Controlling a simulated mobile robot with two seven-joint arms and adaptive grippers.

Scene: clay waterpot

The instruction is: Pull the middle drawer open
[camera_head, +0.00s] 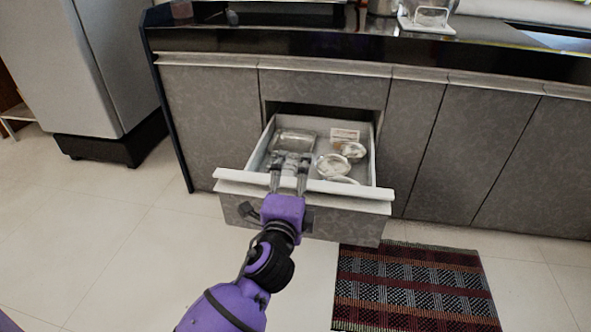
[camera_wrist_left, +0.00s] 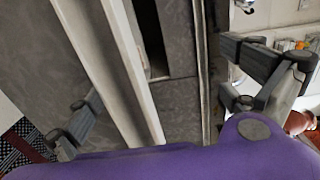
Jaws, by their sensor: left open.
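The middle drawer (camera_head: 345,228) stands pulled out of the grey cabinet, below a closed upper panel (camera_head: 325,88). It has a grey patterned front and a pale top rim. My left gripper (camera_head: 290,172) is open at the drawer's front, its fingers reaching over the rim towards the inside. In the left wrist view, the fingers (camera_wrist_left: 175,95) are spread wide, with a pale rim (camera_wrist_left: 115,70) between them. I cannot tell whether either finger touches it. My right gripper is in neither view.
Clear and metallic containers (camera_head: 333,166) lie inside the drawer. A dark countertop (camera_head: 270,45) runs above the cabinets. A striped rug (camera_head: 415,290) lies on the floor at the right. A grey fridge-like appliance (camera_head: 85,60) stands at the left, with bare tiles (camera_head: 120,220) before it.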

